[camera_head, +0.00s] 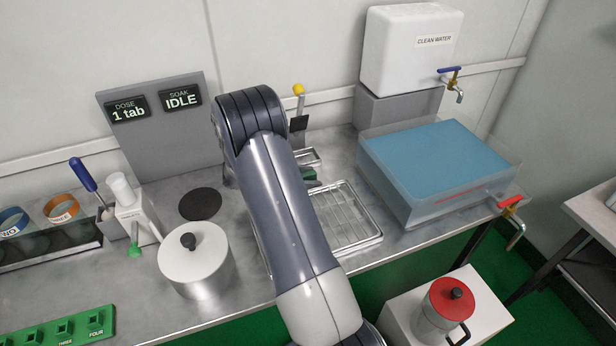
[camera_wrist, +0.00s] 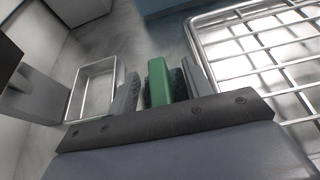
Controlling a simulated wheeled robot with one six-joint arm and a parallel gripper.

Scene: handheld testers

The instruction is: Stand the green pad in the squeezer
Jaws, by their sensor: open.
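The green pad (camera_wrist: 157,82), with a darker rough face on its right, lies between the two fingers of my gripper (camera_wrist: 161,76) in the wrist view. My gripper is open, with a finger on each side of the pad. What the pad rests on is hidden. In the head view a bit of green pad (camera_head: 309,174) shows beside my arm, which hides my gripper. The apparent squeezer, an upright lever with a yellow knob (camera_head: 298,90), stands behind it with a small metal tray (camera_head: 308,157) at its foot. That tray also shows left of my fingers in the wrist view (camera_wrist: 92,90).
A wire rack (camera_head: 345,215) lies right of my arm; its bars fill the right of the wrist view. A blue-filled clear tank (camera_head: 440,165) stands further right. A lidded pot (camera_head: 195,262) and black disc (camera_head: 200,204) are left. The grey display panel (camera_head: 160,135) stands behind.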

